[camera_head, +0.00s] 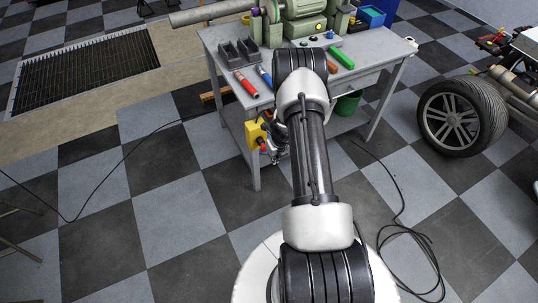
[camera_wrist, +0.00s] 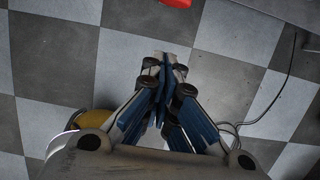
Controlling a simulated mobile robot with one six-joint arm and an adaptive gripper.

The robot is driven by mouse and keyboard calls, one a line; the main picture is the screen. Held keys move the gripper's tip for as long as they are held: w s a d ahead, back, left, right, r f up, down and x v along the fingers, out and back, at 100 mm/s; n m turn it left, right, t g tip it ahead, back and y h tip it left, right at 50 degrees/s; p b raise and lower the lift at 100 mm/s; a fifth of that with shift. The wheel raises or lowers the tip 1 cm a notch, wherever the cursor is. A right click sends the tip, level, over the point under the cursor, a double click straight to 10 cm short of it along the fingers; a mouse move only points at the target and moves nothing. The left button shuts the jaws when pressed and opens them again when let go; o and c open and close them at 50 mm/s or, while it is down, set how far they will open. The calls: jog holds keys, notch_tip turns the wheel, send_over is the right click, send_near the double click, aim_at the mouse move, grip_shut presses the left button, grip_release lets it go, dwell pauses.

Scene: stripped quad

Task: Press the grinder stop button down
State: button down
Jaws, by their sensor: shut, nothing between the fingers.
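A yellow box (camera_head: 255,133) is at the front left leg of the workbench, below the top. A red button (camera_head: 263,144) shows on its lower right side; I take it as the stop button. The green grinder (camera_head: 302,22) stands on the bench above. My gripper (camera_head: 272,152) is just right of the box, partly hidden by my arm; whether it touches the button cannot be told. In the wrist view my gripper (camera_wrist: 167,62) is shut and empty, over the floor. A red piece (camera_wrist: 175,3) is cut off at the top edge; I cannot tell what it is.
The workbench (camera_head: 226,35) holds a red tube (camera_head: 246,84), a green block (camera_head: 341,58) and small controls. A green bucket (camera_head: 347,104) stands under it. Black cables (camera_head: 405,232) lie on the floor at right. A vehicle wheel (camera_head: 462,115) is farther right. Floor at left is mostly clear.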

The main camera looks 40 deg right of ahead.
jog(key=shift+w+d+f, duration=0.2)
jog(key=shift+w+f, duration=0.3)
jog(key=shift+w, duration=0.25)
jog(key=shift+w+d+f, duration=0.15)
jog(key=shift+w+f, duration=0.35)
jog(key=shift+w, duration=0.3)
jog(key=shift+w+d+f, duration=0.2)
jog(key=shift+w+f, duration=0.3)
jog(key=shift+w, duration=0.25)
jog(key=shift+w, duration=0.1)
